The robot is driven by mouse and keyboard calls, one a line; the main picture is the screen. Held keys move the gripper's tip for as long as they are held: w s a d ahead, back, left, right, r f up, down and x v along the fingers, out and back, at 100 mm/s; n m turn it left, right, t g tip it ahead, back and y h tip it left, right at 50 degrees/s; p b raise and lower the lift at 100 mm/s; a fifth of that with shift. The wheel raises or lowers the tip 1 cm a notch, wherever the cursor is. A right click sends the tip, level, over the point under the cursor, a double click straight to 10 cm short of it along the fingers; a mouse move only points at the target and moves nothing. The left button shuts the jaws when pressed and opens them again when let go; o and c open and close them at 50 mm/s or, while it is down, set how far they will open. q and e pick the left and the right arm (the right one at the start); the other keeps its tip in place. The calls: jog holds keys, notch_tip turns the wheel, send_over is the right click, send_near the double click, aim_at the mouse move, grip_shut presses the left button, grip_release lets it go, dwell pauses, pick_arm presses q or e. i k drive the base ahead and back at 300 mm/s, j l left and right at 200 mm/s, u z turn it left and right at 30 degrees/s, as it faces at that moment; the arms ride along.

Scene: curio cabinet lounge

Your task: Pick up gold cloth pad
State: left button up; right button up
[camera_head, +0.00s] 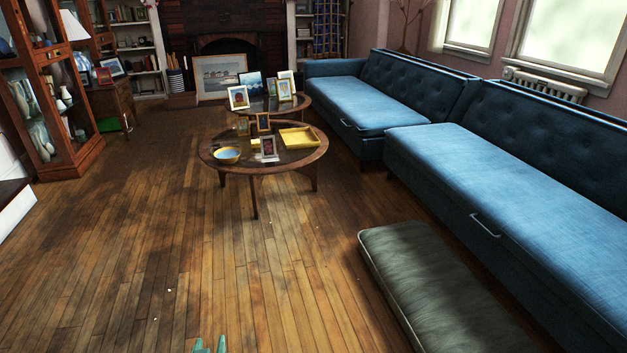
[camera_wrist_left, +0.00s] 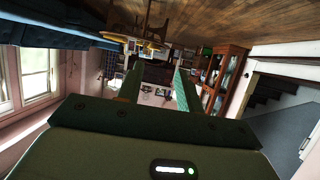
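A round wooden coffee table (camera_head: 215,158) stands ahead, in the middle of the head view. A small yellow patch (camera_head: 254,142) lies on it among the picture frames; it may be the gold cloth pad, but it is too small to be sure. My left gripper (camera_head: 209,346) shows only its fingertips at the bottom edge of the head view, well short of the table. In the left wrist view the left gripper (camera_wrist_left: 158,82) has its fingers apart with nothing between them. My right gripper is in neither view.
Blue sofas (camera_head: 500,180) and a dark cushioned bench (camera_head: 430,285) line the right. A glass cabinet (camera_head: 45,100) stands left. The wooden floor (camera_head: 170,240) before the table is largely clear.

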aim_at(255, 143)
jog(key=i, duration=2.8)
